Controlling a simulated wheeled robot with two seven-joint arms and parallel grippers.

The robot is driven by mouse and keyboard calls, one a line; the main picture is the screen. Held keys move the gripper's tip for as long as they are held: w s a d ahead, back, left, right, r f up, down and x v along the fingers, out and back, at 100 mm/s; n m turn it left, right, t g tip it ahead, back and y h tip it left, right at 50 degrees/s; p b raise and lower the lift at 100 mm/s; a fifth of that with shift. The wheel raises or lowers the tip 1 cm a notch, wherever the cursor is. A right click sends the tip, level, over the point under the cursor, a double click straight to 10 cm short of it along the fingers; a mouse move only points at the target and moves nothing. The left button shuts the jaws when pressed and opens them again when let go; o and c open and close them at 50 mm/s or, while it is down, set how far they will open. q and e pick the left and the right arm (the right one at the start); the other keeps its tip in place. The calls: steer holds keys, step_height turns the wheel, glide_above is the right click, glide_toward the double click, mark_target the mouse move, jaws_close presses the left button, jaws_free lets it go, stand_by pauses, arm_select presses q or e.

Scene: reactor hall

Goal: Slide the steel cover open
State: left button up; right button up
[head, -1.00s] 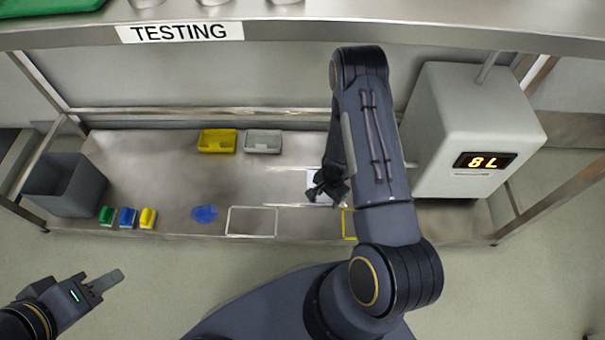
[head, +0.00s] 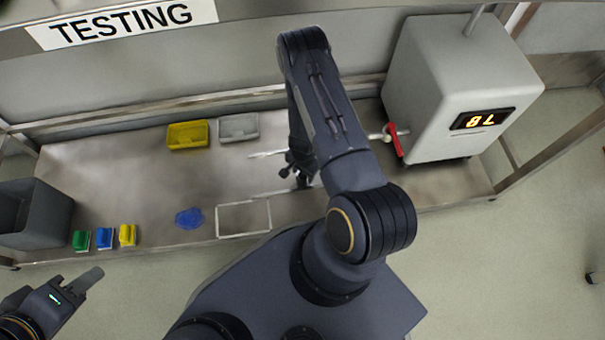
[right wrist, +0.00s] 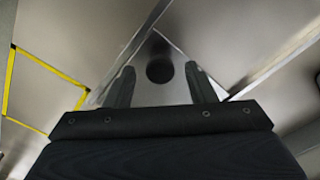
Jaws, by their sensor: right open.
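The steel cover (right wrist: 160,45) shows in the right wrist view as a grey plate between two bright rails. A round dark spot (right wrist: 159,73), knob or hole I cannot tell, lies on it. My right gripper (right wrist: 162,88) is open, with one finger on each side of the dark spot; contact cannot be told. In the head view my right gripper (head: 301,175) is over the bench, and my own arm hides most of the cover. My left gripper (head: 82,283) is low at the left, off the bench's front edge, away from the cover; its jaw opening is unclear.
A white box with a lit display (head: 480,120) stands at the right, with a red handle (head: 393,138) on its left side. Yellow (head: 187,135) and grey (head: 238,127) trays lie behind. Small coloured blocks (head: 104,238) and a grey bin (head: 35,212) are at left.

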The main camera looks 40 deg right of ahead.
arm_select(q)
steer(key=shift+f, duration=0.1)
arm_select(e)
steer(key=shift+f, duration=0.25)
